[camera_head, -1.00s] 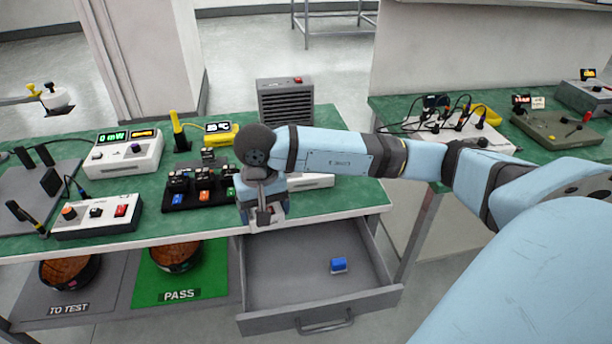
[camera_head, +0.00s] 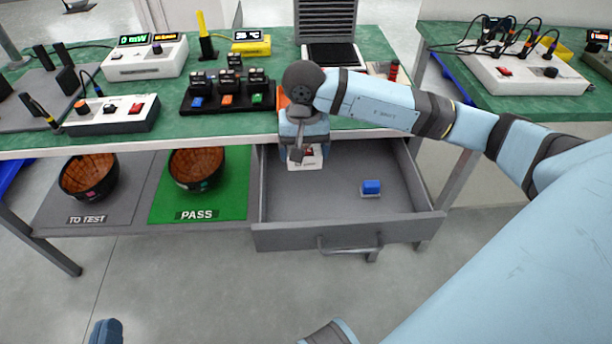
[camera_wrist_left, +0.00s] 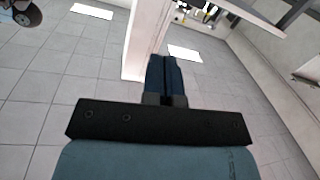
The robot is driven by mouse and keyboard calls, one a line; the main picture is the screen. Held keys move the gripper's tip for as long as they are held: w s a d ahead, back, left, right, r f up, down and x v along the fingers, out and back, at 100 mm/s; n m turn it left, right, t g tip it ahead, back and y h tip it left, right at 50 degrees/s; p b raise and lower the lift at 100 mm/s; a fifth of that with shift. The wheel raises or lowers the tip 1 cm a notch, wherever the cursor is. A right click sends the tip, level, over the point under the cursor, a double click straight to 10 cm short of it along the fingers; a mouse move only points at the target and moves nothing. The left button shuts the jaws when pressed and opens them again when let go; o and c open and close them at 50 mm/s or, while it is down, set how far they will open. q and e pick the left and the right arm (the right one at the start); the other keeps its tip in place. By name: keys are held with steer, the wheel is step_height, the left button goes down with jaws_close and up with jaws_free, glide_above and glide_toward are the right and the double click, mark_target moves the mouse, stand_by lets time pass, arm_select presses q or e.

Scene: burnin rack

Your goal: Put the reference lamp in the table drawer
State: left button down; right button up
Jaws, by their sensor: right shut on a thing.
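The table drawer (camera_head: 340,238) is pulled open below the bench, with a blue block (camera_head: 371,187) on a pale base lying in its right half. My right gripper (camera_head: 298,152) points down over the drawer's back left part. It is shut on a small white block with a dark red part (camera_head: 312,163), apparently the reference lamp, partly hidden by the gripper. I cannot tell whether the block touches the drawer floor. My left gripper (camera_head: 105,332) shows at the bottom edge, away from the bench. In the left wrist view its fingers (camera_wrist_left: 164,78) are together and empty.
The green bench top (camera_head: 215,125) overhangs the drawer's back. It carries a black tray (camera_head: 228,102) of modules and a white meter (camera_head: 147,60). Two brown bowls stand on the lower shelf, on the TO TEST mat and the PASS mat (camera_head: 240,195). Floor in front is clear.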

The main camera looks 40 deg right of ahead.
glide_above(304, 187)
step_height(304, 187, down, 5)
steer(key=shift+r+b, duration=0.2)
steer(key=shift+b, duration=0.15)
step_height(304, 187, down, 4)
steer(key=shift+r+b, duration=0.25)
steer(key=shift+b, duration=0.25)
steer(key=shift+f, duration=0.35)
steer(key=shift+r, duration=0.1)
steer(key=shift+f, duration=0.2)
steer(key=o, duration=0.9)
arm_select(q)
step_height(304, 187, up, 4)
steer(key=d+t+h, duration=0.1)
steer(key=t+h, duration=0.1)
arm_select(e)
steer(key=shift+r, duration=0.3)
step_height(304, 187, up, 12)
steer(key=p, duration=0.3)
steer(key=shift+f, duration=0.1)
arm_select(q)
step_height(304, 187, down, 6)
steer(key=a+g+y, duration=0.1)
steer(key=g+y, duration=0.1)
steer(key=shift+s+a+g+y, duration=0.15)
steer(key=shift+a+g+y, duration=0.15)
steer(key=shift+a+g, duration=0.1)
